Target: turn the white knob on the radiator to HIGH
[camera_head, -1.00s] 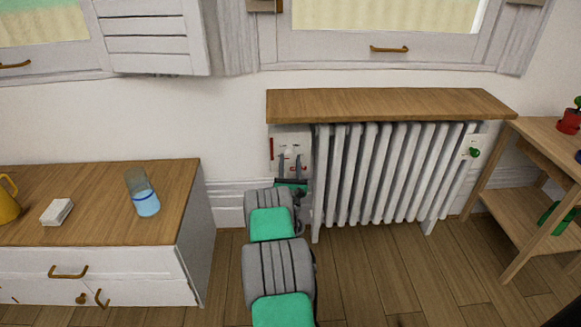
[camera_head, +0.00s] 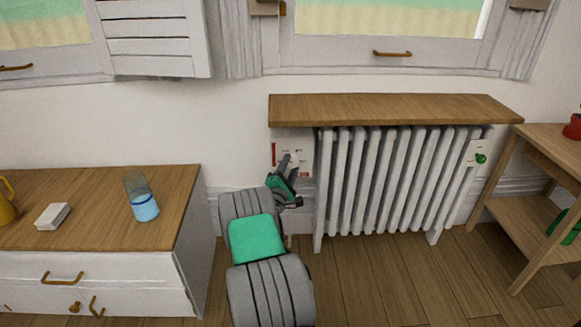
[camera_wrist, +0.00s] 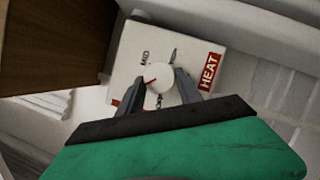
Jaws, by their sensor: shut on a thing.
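The white control plate (camera_head: 306,151) with a red strip is on the wall at the left end of the radiator (camera_head: 345,190). In the wrist view the plate (camera_wrist: 194,48) carries a red HEAT label (camera_wrist: 209,72), the word MID and other lettering too small or covered to read. The round white knob (camera_wrist: 159,75) has a red pointer line aimed toward the lower left of that view. My gripper (camera_wrist: 160,88) is shut on the knob, one finger on each side. In the head view my gripper (camera_head: 287,164) is tilted at the plate and covers the knob.
A wooden shelf (camera_head: 390,108) overhangs the radiator and plate. A green valve knob (camera_head: 481,159) is at the radiator's right end. A cabinet (camera_head: 100,220) with a glass (camera_head: 145,207) stands left, and a wooden stand (camera_head: 535,205) right. The floor before the radiator is clear.

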